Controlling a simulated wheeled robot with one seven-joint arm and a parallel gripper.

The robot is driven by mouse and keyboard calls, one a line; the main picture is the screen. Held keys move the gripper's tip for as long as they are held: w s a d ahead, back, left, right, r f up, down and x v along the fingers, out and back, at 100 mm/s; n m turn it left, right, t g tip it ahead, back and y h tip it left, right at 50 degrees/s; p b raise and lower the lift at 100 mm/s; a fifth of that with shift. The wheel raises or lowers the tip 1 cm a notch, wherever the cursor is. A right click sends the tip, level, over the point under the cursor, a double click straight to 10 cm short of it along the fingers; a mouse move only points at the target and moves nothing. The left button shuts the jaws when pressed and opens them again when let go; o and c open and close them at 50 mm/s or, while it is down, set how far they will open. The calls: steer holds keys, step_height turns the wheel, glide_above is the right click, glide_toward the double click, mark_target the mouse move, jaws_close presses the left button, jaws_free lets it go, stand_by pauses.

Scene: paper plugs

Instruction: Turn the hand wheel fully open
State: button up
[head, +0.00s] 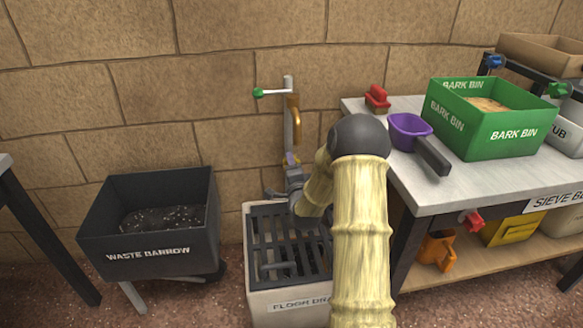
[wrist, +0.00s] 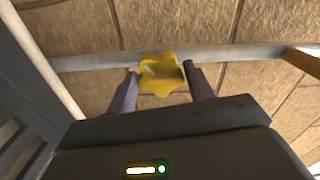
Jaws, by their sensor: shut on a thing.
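The hand wheel (wrist: 160,77) is small, yellow and lobed, and sits on a grey pipe (wrist: 95,62) against the block wall. In the wrist view my gripper (wrist: 160,72) has one finger on each side of the wheel and is shut on it. In the head view my gripper (head: 291,163) is at the lower part of the upright pipe (head: 288,135), above the floor drain (head: 257,226). There the wheel is mostly hidden, with only a little yellow showing. How far the wheel is turned cannot be told.
A green-tipped lever (head: 270,92) and a brass spout (head: 295,122) are higher on the pipe. A dark waste barrow (head: 150,245) stands left. At right, a bench (head: 440,190) holds a purple scoop (head: 408,132), a red-handled tool (head: 377,97) and a green bark bin (head: 510,134).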

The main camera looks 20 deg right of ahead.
steer(key=n+b, duration=0.2)
steer(key=n, duration=2.2)
steer(key=shift+n+b, duration=0.3)
steer(key=shift+b, duration=0.05)
steer(key=o, duration=1)
steer(key=shift+c, duration=0.2)
steer(key=v, duration=0.4)
steer(key=shift+b, duration=0.35)
